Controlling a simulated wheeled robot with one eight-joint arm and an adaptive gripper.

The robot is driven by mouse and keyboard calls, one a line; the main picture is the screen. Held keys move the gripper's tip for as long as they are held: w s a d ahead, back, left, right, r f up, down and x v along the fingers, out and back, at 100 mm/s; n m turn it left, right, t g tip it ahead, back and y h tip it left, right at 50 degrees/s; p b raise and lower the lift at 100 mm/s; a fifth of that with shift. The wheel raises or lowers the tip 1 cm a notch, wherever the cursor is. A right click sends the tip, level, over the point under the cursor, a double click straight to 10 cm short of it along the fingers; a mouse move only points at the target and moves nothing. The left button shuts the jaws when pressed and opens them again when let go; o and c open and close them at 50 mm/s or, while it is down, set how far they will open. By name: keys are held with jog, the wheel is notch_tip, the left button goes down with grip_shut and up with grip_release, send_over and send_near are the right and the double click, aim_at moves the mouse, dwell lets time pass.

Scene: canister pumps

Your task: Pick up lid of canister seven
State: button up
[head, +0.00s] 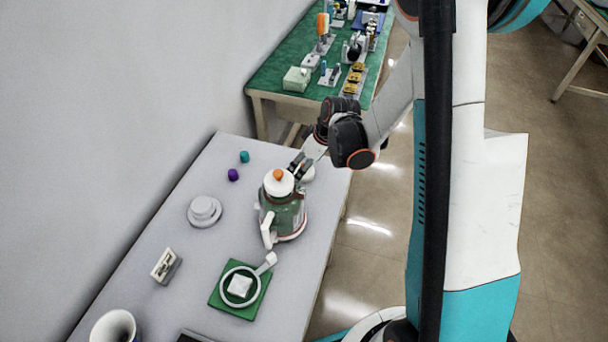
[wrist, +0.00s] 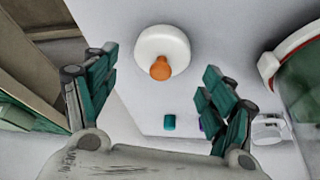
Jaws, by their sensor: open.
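A green glass canister (head: 283,215) stands on the grey table, with a white top and orange knob (head: 278,175) on it. I can read no number on it. A white round lid with an orange knob (wrist: 162,50) lies on the table beside the canister, framed ahead between my fingers in the wrist view. In the head view only part of this lid (head: 309,174) shows behind my gripper (head: 298,165). My gripper (wrist: 160,100) is open and empty above the table. The canister's side with a red and white rim (wrist: 285,60) shows at the wrist view's right edge.
A teal cylinder (head: 244,157) and a purple one (head: 233,175) stand left of my gripper. A white stepped disc (head: 204,210), a small block (head: 165,266) and a green square with a ring (head: 233,302) occupy the table. A green-topped table (head: 285,60) stands behind.

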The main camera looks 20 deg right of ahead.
jog(key=shift+x, duration=1.2)
jog(key=c, duration=0.9)
